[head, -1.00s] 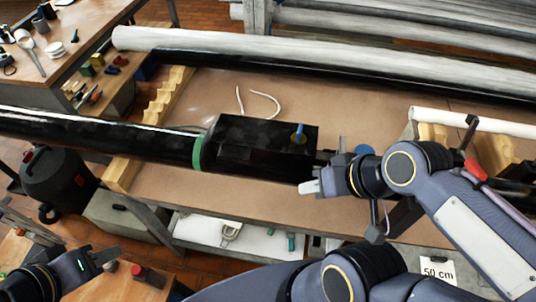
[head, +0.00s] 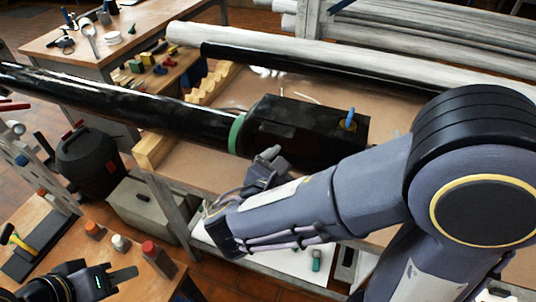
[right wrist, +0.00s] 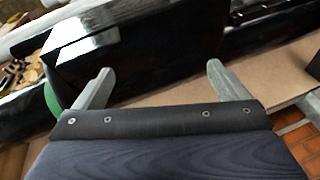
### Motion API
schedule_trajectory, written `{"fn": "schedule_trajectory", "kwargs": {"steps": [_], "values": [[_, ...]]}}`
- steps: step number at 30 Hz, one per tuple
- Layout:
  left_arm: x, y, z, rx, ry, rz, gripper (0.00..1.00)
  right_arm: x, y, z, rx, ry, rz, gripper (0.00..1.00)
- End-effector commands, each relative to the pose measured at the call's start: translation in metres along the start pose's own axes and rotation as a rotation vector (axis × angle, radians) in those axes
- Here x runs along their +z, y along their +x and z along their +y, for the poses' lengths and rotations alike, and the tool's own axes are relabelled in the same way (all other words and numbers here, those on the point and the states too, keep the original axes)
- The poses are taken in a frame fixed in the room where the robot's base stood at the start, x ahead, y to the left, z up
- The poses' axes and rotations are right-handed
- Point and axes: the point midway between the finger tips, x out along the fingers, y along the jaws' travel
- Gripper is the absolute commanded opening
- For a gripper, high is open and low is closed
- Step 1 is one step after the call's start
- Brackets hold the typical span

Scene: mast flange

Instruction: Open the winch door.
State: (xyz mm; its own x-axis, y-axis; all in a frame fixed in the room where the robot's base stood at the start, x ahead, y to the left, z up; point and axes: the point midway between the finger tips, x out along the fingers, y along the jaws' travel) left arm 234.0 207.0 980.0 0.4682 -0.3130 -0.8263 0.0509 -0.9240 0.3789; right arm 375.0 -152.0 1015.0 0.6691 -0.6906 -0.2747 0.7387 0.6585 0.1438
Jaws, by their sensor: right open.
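The black mast (head: 110,100) lies across the workbench, with a green band (head: 236,133) where it meets a black box-shaped housing (head: 300,118). I cannot make out a separate winch door; the housing's dark side also fills the upper right wrist view (right wrist: 135,50). My right gripper (head: 268,158) is open and empty, in front of the housing near the green band. Its two fingers (right wrist: 160,85) point toward the housing's side. My left gripper (head: 122,276) is low at the left, away from the mast.
A wooden cradle (head: 152,152) stands at the bench's left end. A white-grey tube (head: 300,58) and a dark tube lie behind the mast. A side table (head: 110,215) at lower left holds small bottles and tools. A black canister (head: 88,160) stands beyond it.

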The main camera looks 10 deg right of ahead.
Motion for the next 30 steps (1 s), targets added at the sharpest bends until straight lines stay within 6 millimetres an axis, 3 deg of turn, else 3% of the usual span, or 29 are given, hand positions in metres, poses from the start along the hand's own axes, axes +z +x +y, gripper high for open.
{"fn": "schedule_trajectory", "kwargs": {"steps": [3,8,21,30], "values": [[0.001,0.003,-0.001,0.0,0.0,0.0,0.34,0.004,-0.028,0.036,0.145,-0.12,-0.164,0.95],[0.001,0.003,-0.001,0.0,0.0,0.0,0.34,0.008,-0.044,0.057,0.223,-0.179,-0.263,0.95],[0.0,-0.001,0.0,0.0,0.0,0.0,0.34,0.023,0.014,0.072,0.224,-0.178,-0.264,0.95],[-0.001,-0.001,0.0,0.0,0.0,0.0,0.34,0.026,0.028,0.075,0.227,-0.178,-0.262,0.95]]}}
